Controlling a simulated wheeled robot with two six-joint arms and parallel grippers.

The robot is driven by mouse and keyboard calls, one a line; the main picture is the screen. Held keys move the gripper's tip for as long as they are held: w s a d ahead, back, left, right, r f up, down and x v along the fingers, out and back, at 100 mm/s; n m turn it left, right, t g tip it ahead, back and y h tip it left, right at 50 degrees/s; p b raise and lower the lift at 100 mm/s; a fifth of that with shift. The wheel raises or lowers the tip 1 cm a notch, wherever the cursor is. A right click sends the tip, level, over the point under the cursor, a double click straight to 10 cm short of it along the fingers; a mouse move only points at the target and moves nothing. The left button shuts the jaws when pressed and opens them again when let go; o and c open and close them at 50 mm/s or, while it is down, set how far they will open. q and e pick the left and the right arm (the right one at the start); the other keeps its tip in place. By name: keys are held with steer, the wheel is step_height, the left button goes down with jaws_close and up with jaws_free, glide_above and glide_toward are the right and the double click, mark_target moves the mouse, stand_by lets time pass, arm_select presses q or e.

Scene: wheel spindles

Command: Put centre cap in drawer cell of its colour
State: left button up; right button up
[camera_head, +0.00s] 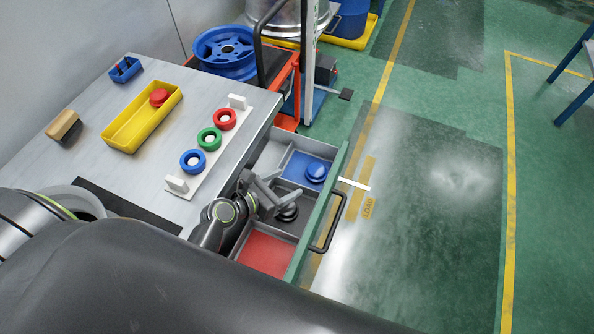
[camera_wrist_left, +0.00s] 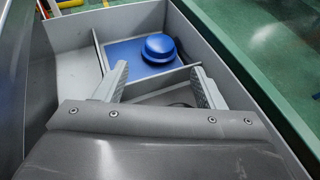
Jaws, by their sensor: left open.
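A red cap (camera_head: 158,97) sits at the far end of a yellow tray (camera_head: 117,139) on the bench. The open drawer (camera_head: 330,190) has a blue-floored cell (camera_head: 300,165), a dark cell (camera_head: 282,190) and a red-floored cell (camera_head: 265,254). A blue cap (camera_head: 316,172) lies in the blue cell; it also shows in the left wrist view (camera_wrist_left: 159,47). A black cap (camera_head: 287,212) lies in the dark cell, mostly hidden in the left wrist view. My left gripper (camera_head: 270,190) is open over the dark cell, with nothing held between its fingers. My right gripper is out of view.
Red, green and blue rings (camera_head: 209,138) stand on a white strip on the bench. A wooden-backed brush (camera_head: 63,126) and a small blue holder (camera_head: 125,69) lie on the bench. The drawer front with its handle (camera_head: 328,222) borders open green floor.

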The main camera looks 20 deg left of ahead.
arm_select(q)
steer(key=shift+v, duration=1.25)
steer(key=shift+p, duration=0.3)
